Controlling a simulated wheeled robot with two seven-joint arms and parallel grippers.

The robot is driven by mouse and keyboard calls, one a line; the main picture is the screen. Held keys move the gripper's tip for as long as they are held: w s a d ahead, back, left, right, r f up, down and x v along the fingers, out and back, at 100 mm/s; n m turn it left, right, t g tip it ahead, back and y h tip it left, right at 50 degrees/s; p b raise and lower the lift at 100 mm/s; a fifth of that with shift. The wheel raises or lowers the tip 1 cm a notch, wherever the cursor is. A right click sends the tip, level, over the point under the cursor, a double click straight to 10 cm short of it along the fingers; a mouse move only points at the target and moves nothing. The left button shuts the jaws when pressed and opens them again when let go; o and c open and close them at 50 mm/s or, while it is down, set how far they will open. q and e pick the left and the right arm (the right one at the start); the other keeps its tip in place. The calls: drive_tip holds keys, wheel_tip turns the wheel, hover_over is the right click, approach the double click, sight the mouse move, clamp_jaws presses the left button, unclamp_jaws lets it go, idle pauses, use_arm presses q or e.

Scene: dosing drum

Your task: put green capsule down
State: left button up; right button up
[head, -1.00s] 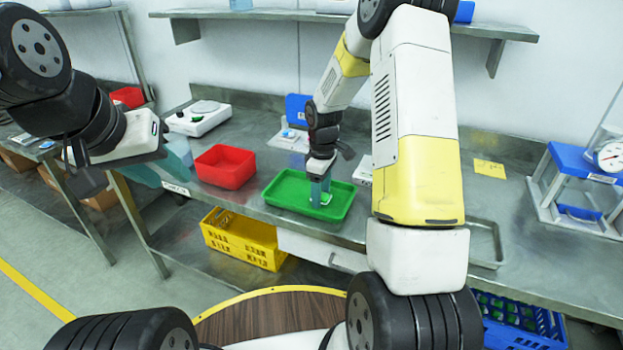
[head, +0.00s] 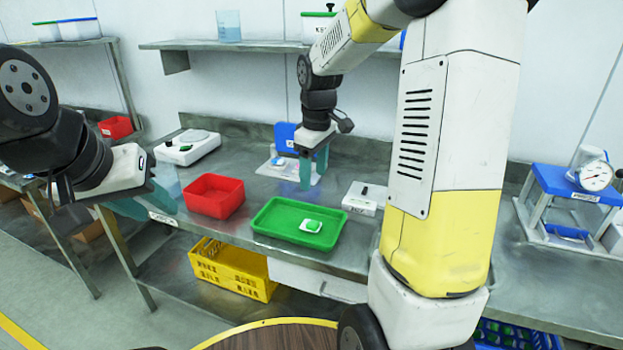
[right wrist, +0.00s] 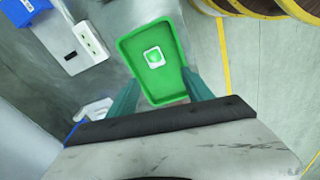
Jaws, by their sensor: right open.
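The green capsule (head: 312,226) lies in the green tray (head: 268,238), on a small white piece, toward the tray's right side. In the right wrist view the capsule (right wrist: 154,57) shows near the middle of the tray (right wrist: 172,91). My right gripper (head: 314,172) is open and empty, raised above and behind the tray, apart from the capsule. Its two teal fingers show spread in the right wrist view (right wrist: 164,97). My left gripper (head: 147,205) is at the left, near the bench's left edge; its teal fingers seem apart with nothing seen between them.
A red bin (head: 214,197) stands left of the tray, and a white scale (head: 187,148) behind it. A white box (head: 364,199) is right of the tray. A blue-and-white stand with a dial (head: 580,190) is at the right. A yellow crate (head: 233,270) sits below.

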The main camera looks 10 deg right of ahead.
drive_tip(key=s+a+r+m+t+y, duration=0.1)
drive_tip(key=s+r+m, duration=0.3)
drive_tip(key=s, duration=0.6)
drive_tip(key=s+a+r+m+t+y, duration=0.1)
drive_tip(key=s+r+m+t, duration=0.3)
drive_tip(key=s, duration=0.6)
drive_tip(key=shift+s+r+m, duration=0.25)
drive_tip(key=shift+r+m, duration=0.05)
drive_tip(key=shift+r, duration=0.5)
